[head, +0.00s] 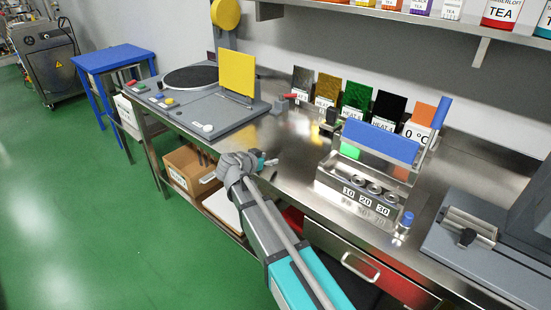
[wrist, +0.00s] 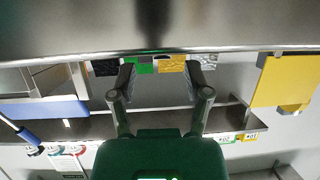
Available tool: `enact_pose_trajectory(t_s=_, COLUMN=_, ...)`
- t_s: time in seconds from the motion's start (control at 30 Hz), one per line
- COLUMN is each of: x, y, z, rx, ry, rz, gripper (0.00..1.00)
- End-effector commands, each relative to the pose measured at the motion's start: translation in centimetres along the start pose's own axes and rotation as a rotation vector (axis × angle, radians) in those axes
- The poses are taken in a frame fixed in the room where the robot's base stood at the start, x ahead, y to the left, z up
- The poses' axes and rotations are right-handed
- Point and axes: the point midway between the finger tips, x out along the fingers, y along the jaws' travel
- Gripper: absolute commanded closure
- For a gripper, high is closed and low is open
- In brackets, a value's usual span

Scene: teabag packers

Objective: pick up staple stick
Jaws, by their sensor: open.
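I cannot surely pick out a staple stick in either view; it may be too small or hidden. My gripper (head: 266,163) is over the front edge of the steel bench (head: 285,145), left of the grey block marked 10, 20, 30 (head: 362,192). In the wrist view my gripper (wrist: 160,76) has its two fingers spread apart with nothing between them. Beyond the fingers, green and yellow cards show upside down. A small red and grey object (head: 284,103) lies near the back of the bench, and a small dark object (head: 331,119) stands right of it.
A turntable machine with a yellow panel (head: 237,72) stands at the left of the bench. Coloured cards (head: 357,95) line the back. A blue-topped fixture (head: 381,141) and a grey machine (head: 480,245) stand to the right. The bench left of the numbered block is mostly clear.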

Motion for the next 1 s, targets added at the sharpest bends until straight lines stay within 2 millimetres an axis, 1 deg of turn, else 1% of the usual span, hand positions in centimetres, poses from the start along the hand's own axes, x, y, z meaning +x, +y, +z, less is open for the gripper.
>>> enact_pose_trajectory(t_s=0.03, x=0.8, y=-0.2, z=0.1, rx=0.001, ry=0.000, rz=0.001, gripper=0.37)
enact_pose_trajectory(t_s=0.2, x=2.7, y=-0.3, z=0.0, rx=0.000, ry=0.000, rz=0.000, gripper=0.37)
enact_pose_trajectory(t_s=0.33, x=3.6, y=-0.3, z=-0.1, rx=-0.001, ry=0.000, rz=-0.001, gripper=0.37)
enact_pose_trajectory(t_s=0.93, x=3.8, y=-0.3, z=-0.1, rx=-0.001, ry=0.000, rz=-0.003, gripper=0.37)
enact_pose_trajectory(t_s=0.97, x=3.7, y=-0.3, z=-0.1, rx=-0.001, ry=0.000, rz=-0.003, gripper=0.39)
enact_pose_trajectory(t_s=1.0, x=3.7, y=-0.3, z=-0.1, rx=-0.001, ry=0.000, rz=-0.003, gripper=0.46)
